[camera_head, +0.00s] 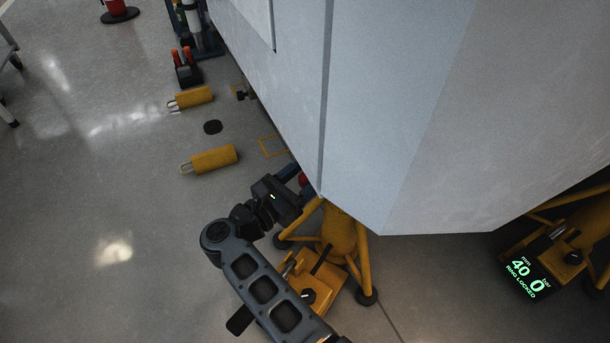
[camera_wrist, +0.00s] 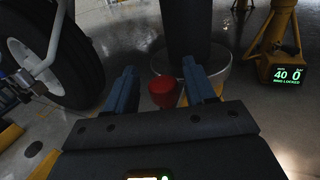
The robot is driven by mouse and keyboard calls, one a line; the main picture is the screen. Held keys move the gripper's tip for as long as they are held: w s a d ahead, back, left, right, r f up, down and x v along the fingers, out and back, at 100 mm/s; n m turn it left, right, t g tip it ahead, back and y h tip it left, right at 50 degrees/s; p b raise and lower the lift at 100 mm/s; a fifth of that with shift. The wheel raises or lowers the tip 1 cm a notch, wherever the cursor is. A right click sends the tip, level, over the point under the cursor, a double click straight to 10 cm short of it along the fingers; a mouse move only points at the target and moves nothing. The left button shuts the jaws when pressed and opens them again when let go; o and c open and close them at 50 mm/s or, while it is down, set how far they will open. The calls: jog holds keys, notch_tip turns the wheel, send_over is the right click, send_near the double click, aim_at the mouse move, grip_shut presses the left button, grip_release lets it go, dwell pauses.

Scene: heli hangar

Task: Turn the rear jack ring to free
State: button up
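A yellow jack (camera_head: 338,235) stands under the pale fuselage in the head view, partly hidden by the fuselage and my arm. A second yellow jack (camera_head: 590,222) at the right has a display (camera_head: 528,276) reading 40 mm, 0 bar, RING LOCKED. The same reading shows on a display in the wrist view (camera_wrist: 287,75). I cannot tell which jack is the rear one, and no ring is clearly visible. My gripper (camera_wrist: 160,80) is open. A red rounded knob (camera_wrist: 163,92) shows between its fingers, with gaps on both sides. It also shows in the head view (camera_head: 303,180).
The fuselage (camera_head: 400,110) overhangs my gripper. In the wrist view a dark upright cylinder (camera_wrist: 187,30) stands beyond the knob, and a tyre (camera_wrist: 65,60) is at the left.

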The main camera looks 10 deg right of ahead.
jog(key=p+v, duration=0.1)
jog(key=v, duration=0.6)
jog(key=shift+s+a, duration=0.25)
jog(key=shift+a, duration=0.05)
dwell(0.4)
